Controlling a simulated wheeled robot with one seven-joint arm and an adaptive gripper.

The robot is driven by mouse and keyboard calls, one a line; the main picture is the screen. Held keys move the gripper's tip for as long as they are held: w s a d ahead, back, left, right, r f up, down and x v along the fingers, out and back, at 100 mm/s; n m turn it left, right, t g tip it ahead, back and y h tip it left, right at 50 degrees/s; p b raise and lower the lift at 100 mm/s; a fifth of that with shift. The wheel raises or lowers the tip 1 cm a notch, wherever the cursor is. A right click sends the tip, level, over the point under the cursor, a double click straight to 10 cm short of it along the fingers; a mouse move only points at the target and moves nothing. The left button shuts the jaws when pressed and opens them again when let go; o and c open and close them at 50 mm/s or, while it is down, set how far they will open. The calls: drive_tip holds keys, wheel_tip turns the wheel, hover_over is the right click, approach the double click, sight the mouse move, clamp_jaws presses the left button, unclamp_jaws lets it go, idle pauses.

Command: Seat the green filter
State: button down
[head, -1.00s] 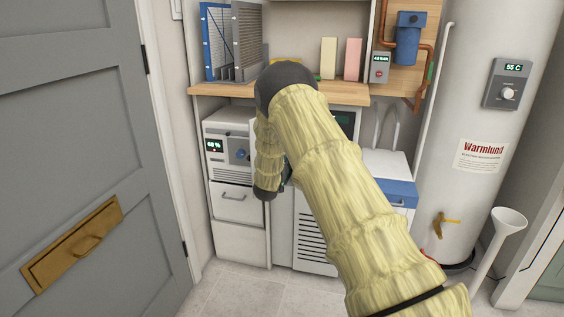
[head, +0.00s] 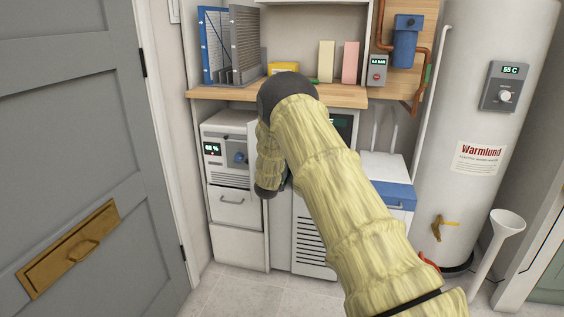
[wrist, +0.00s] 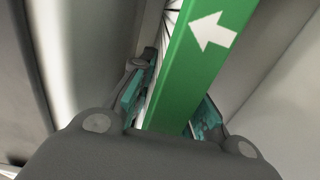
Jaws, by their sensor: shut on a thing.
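The green filter (wrist: 188,75) shows in the wrist view as a long green frame with a white arrow pointing left. White pleated material shows along its left side. My gripper (wrist: 168,108) is shut on it, with one teal finger pad at each side. The filter runs away from the gripper toward the top of the picture, and its far end is out of view. In the head view my arm hides the filter and most of my gripper. The slot for the filter cannot be made out.
Left of my arm stands a white unit (head: 230,128) with a display and blue knob, over drawers. A wooden shelf (head: 345,95) above holds a filter rack (head: 235,55), a yellow item (head: 284,69) and upright panels. A water heater (head: 470,120) stands right; a grey door (head: 85,130) left.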

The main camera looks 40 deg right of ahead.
drive_tip(key=shift+w+d, duration=0.45)
drive_tip(key=shift+d, duration=0.05)
drive_tip(key=shift+w+d, duration=0.1)
idle(0.3)
drive_tip(key=c, duration=1.3)
unclamp_jaws()
